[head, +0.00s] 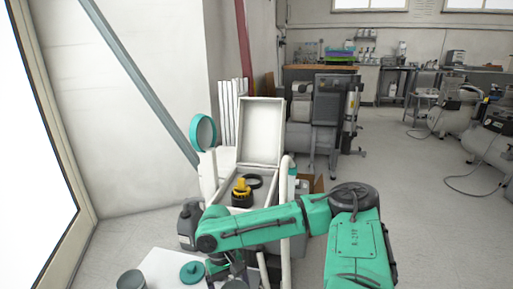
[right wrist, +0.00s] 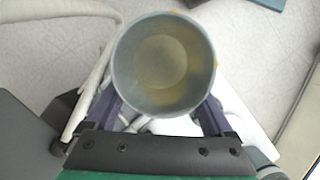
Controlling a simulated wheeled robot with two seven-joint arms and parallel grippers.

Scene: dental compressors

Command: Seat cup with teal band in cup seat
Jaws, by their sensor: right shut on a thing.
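In the right wrist view a round grey cup (right wrist: 163,62) sits between the two purple fingers of my right gripper (right wrist: 162,100), which is shut on it. I look down into its open mouth; its outer wall is mostly hidden, so I cannot see a teal band. In the head view my right gripper (head: 232,268) is low over a white surface (head: 165,262), partly hidden by its own arm. Another grey-green cup (head: 131,281) and a teal round piece (head: 192,271) are on that surface. I cannot clearly make out the cup seat. My left gripper is not in view.
Behind my arm stands an open white case (head: 261,135) holding a yellow and black part (head: 241,192) and a black ring (head: 253,181).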

